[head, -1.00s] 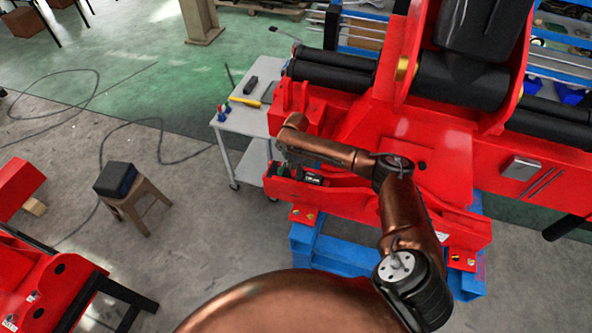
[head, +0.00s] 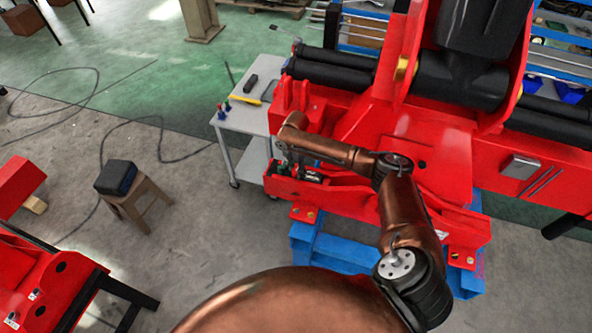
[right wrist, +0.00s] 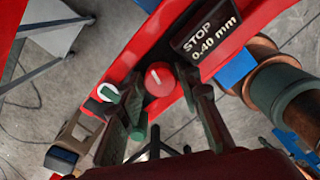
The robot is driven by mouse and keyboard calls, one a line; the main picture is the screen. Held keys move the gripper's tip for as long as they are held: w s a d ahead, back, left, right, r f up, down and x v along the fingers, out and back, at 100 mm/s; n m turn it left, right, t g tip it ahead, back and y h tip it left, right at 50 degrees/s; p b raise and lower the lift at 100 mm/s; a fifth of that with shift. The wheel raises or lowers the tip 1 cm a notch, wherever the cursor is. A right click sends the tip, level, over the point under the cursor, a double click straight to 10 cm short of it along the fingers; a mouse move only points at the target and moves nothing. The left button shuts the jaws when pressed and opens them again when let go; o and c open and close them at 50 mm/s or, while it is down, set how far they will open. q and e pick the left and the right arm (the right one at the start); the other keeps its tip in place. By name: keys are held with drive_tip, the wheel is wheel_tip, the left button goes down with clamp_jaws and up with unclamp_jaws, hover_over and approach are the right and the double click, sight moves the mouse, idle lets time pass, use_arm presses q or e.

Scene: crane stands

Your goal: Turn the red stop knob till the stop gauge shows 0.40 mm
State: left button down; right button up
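The red stop knob (right wrist: 160,78), round with a pale pointer line, sits on a red beam in the right wrist view. The stop gauge (right wrist: 207,38) beside it is a dark display reading "STOP 0.40 mm". My right gripper (right wrist: 163,82) has its two dark fingers apart, one on each side of the knob; gaps show between the knob and the fingers. In the head view the right gripper (head: 287,160) is small and low over the left end of the red crane stand (head: 345,197); the knob is hard to make out there. My left gripper is out of view.
A grey cart (head: 240,122) with small tools stands behind the stand's left end. A stool (head: 140,198) bears a dark box (head: 116,178). Open floor lies between.

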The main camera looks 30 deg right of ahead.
sight(295, 170)
drive_tip(key=shift+o, duration=1.4)
drive_tip(key=shift+r, duration=0.1)
drive_tip(key=shift+r, duration=3.9)
